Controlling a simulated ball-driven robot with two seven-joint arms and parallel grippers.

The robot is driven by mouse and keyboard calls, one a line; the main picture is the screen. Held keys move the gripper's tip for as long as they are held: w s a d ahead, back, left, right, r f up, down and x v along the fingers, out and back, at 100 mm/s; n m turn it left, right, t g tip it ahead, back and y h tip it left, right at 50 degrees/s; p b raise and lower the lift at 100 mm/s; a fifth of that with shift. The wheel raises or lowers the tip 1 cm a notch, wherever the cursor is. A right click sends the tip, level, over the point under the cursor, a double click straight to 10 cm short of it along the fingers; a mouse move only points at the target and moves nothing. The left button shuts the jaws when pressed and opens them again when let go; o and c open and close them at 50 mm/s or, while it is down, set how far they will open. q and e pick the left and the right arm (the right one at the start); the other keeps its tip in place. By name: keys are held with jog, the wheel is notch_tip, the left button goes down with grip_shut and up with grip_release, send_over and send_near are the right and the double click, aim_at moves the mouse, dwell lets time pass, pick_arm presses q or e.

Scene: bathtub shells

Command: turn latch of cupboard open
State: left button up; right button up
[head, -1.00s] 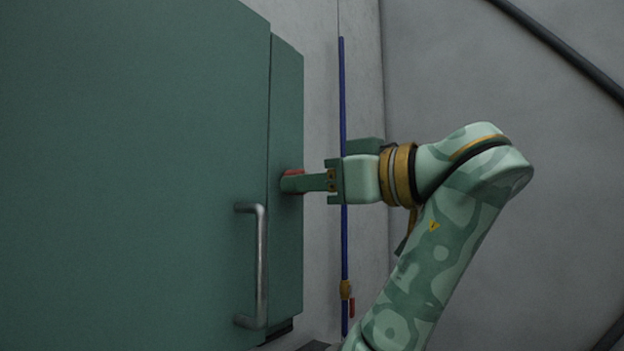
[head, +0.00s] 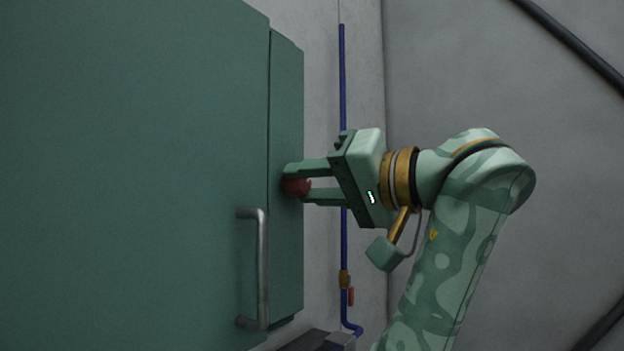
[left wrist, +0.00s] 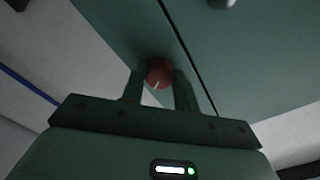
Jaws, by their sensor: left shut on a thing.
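The green cupboard (head: 140,180) fills the left of the head view, with a metal bar handle (head: 262,268) on its door. The red round latch (head: 296,187) sits on the narrow green panel right of the door seam. My left gripper (head: 297,182) is shut on the latch, one finger above it and one below. In the left wrist view the latch (left wrist: 159,73) shows between the two fingertips, with a pale line on its face. The fingers hide part of its sides. My right gripper is in neither view.
A thin blue pipe (head: 342,80) with a brass fitting and a red valve handle (head: 351,297) runs down the grey wall behind my gripper. A dark diagonal bar (head: 575,45) crosses the upper right. The space right of my arm is clear.

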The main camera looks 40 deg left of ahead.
pick_arm(q)
jog(key=m, duration=0.4)
jog(key=shift+r+m, duration=0.1)
jog(key=shift+m, duration=1.2)
jog(key=o, duration=1)
